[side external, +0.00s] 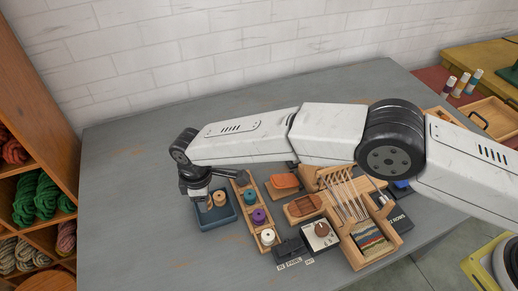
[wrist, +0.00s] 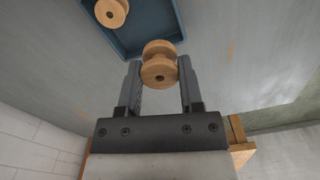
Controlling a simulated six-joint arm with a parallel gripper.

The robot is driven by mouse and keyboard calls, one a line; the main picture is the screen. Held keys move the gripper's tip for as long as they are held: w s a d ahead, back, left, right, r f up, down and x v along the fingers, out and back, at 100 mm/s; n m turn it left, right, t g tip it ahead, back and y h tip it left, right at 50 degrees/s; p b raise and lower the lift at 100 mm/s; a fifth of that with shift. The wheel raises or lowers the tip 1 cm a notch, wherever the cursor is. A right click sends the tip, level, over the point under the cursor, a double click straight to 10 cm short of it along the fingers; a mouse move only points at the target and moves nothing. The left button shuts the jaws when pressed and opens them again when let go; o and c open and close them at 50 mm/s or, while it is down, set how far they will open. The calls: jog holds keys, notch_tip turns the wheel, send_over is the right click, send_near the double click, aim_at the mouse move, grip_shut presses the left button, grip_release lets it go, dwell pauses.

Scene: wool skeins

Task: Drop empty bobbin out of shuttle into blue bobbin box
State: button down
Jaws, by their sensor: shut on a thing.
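My gripper (wrist: 160,82) is shut on an empty wooden bobbin (wrist: 159,66), held between the fingertips. In the side view my gripper (side external: 201,201) is at the blue bobbin box (side external: 227,224), with the held bobbin (side external: 207,205) appearing over its left part. The wrist view shows the box wall (wrist: 140,52) behind the held bobbin; I cannot tell the exact height above the floor. Another bare wooden bobbin (wrist: 110,13) is in the box. A hollow wooden boat-shaped piece, likely the shuttle (side external: 304,206), lies to the right, with no bobbin visible in it.
A wooden rack (side external: 244,208) with teal, purple and white bobbins stands just right of the box. The grey table (side external: 140,200) left of the box is clear.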

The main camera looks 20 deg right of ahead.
jog(key=shift+a+f, duration=0.15)
jog(key=shift+f, duration=0.05)
jog(key=shift+f, duration=0.2)
jog(key=shift+f, duration=1.65)
jog(key=shift+f, duration=0.95)
